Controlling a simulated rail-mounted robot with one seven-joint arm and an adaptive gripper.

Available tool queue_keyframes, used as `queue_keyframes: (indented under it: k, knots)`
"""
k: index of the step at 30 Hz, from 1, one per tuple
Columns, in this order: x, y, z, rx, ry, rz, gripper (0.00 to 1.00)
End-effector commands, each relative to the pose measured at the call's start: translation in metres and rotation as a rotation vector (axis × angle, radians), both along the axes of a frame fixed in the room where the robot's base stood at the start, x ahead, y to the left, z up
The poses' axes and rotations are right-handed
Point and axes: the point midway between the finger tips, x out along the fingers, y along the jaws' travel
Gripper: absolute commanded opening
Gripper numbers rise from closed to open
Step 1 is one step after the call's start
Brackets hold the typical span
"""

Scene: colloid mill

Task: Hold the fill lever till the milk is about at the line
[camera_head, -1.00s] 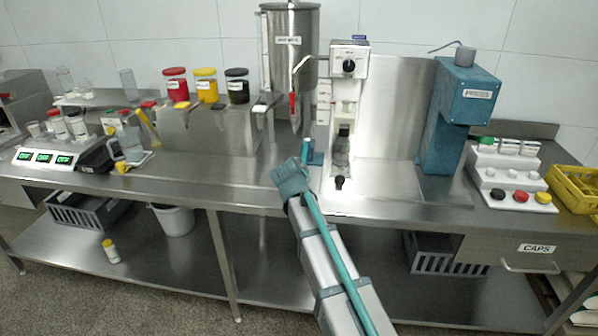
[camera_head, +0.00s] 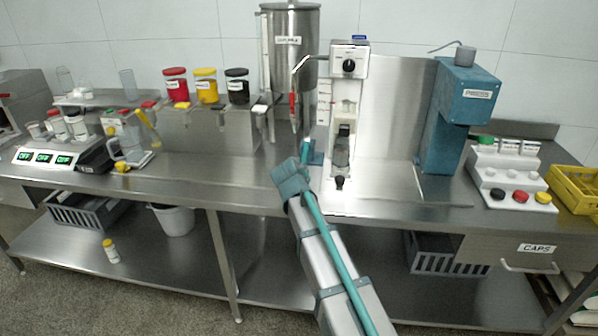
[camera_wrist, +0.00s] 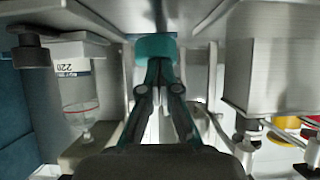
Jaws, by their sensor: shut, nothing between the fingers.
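The filler (camera_head: 349,65) stands upright at the back of the bench, with a dial on its head. In the wrist view, which is upside down, a bottle (camera_wrist: 75,88) with a label and a red line is at the left. I cannot tell its milk level for sure. My gripper (camera_wrist: 157,66) is shut and empty, its fingertips at a teal block (camera_wrist: 155,47). They seem to touch it; I cannot tell whether this block is the fill lever. In the head view my wrist hides most of the gripper.
A steel hopper (camera_head: 290,55) stands left of the filler. A blue press (camera_head: 455,115) stands at the right, beside a cap rack (camera_head: 510,175). The bench front right of my wrist is clear.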

Motion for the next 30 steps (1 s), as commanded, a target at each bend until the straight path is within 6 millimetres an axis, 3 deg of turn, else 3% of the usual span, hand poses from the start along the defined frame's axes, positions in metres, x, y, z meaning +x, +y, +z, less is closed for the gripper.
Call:
queue_keyframes:
  k: [1,17,22,27,30]
  knots:
    - [-0.003,-0.002,-0.011,0.0,0.023,-0.009,0.0]
    - [-0.004,-0.003,-0.008,0.0,0.023,-0.009,0.0]
    - [-0.008,-0.003,0.009,0.002,0.016,-0.008,0.0]
    - [-0.017,-0.003,0.043,0.002,0.002,-0.006,0.0]
    - [-0.039,0.0,0.048,0.002,-0.001,-0.004,0.0]
